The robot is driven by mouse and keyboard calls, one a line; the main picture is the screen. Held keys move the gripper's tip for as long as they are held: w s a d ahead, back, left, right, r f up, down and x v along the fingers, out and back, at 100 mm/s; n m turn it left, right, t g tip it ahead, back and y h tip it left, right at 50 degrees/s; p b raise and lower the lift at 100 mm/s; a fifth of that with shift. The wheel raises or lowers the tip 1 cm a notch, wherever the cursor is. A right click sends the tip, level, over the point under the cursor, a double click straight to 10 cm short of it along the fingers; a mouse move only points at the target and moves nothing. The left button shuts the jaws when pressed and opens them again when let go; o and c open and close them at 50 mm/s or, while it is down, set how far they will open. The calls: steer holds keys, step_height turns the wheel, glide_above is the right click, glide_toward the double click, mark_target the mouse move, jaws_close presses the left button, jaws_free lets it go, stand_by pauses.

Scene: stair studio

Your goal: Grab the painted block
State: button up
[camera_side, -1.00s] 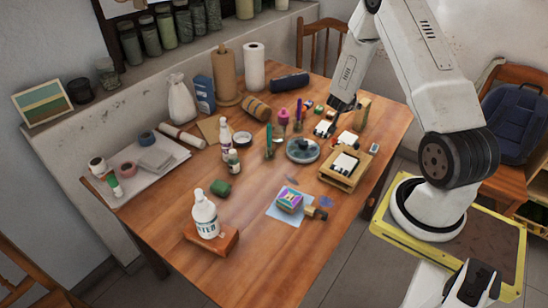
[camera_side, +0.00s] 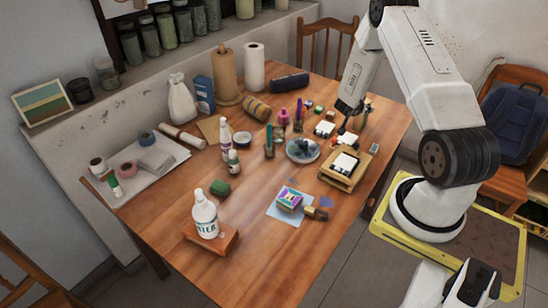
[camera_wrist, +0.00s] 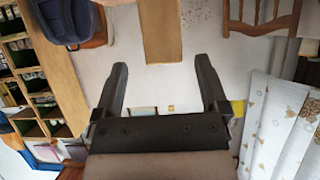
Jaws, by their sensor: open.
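The painted block (camera_side: 290,198), with purple, teal and white patches, sits on a light blue sheet (camera_side: 283,214) near the front middle of the table in the side view. My gripper (camera_side: 352,124) is over the back right of the table, well behind and to the right of the block. In the wrist view my gripper (camera_wrist: 163,76) has its two dark fingers spread apart with nothing between them. The block cannot be made out in the wrist view.
The table's front is mostly clear.

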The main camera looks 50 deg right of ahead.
steer(key=shift+x, duration=2.55)
steer(key=shift+w+r, duration=0.1)
steer(key=shift+w, duration=0.1)
jaws_close()
steer(key=shift+r, duration=0.1)
steer(key=shift+d+r, duration=0.1)
steer(key=shift+r, duration=1.5)
steer(key=s+a+r, duration=0.9)
steer(key=a, duration=0.2)
steer(key=shift+r, duration=0.3)
